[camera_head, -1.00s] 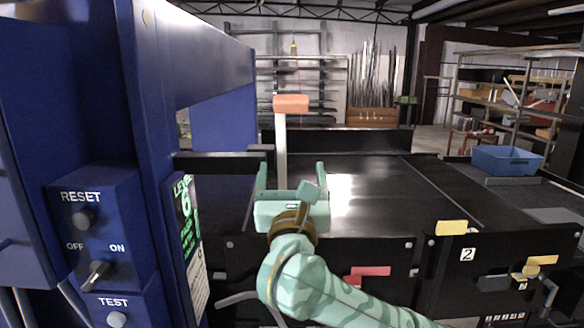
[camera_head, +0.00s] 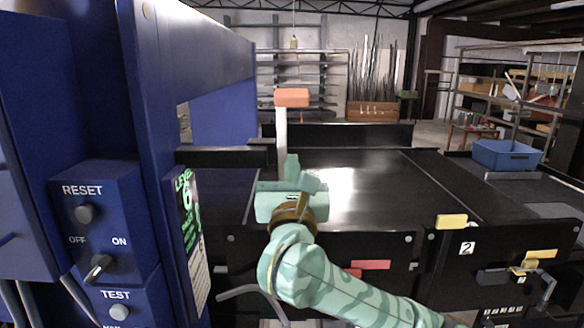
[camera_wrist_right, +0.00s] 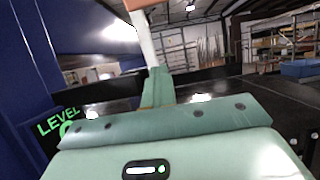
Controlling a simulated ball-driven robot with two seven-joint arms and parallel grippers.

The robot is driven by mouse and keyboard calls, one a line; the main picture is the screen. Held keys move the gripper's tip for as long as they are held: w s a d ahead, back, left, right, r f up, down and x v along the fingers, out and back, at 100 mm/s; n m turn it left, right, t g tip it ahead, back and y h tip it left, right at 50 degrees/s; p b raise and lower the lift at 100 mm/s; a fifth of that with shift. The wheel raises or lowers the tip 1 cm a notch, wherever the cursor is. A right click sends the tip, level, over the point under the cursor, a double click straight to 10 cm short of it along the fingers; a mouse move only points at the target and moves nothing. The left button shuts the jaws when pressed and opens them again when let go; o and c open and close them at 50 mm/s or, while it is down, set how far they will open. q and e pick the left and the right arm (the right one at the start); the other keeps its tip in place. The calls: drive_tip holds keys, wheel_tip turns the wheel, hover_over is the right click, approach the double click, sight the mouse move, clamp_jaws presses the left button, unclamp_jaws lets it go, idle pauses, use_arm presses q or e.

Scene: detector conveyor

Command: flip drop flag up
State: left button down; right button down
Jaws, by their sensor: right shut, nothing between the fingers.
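The drop flag (camera_head: 292,98) is an orange block on a pale post, standing upright with a slight tilt near the blue machine frame. It also shows at the top of the right wrist view, where its pale post (camera_wrist_right: 147,45) rises behind the fingers. My right gripper (camera_head: 292,160) is shut and empty, its fingers together just in front of the post's lower part. The fingers (camera_wrist_right: 158,76) hide the post's base. I cannot tell whether they touch the post. My left gripper is in neither view.
The blue control panel (camera_head: 102,240) with knobs stands close on the left. A black conveyor belt (camera_head: 390,190) runs behind my gripper. A red tab (camera_head: 371,265) and a yellow tab (camera_head: 451,221) are on the front panel. A blue bin (camera_head: 506,155) stands at the right.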

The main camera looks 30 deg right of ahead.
idle(0.9)
drive_tip(key=shift+c, duration=2.2)
unclamp_jaws()
drive_tip(key=v, duration=1.6)
drive_tip(key=shift+a, duration=0.2)
drive_tip(key=shift+s, duration=0.1)
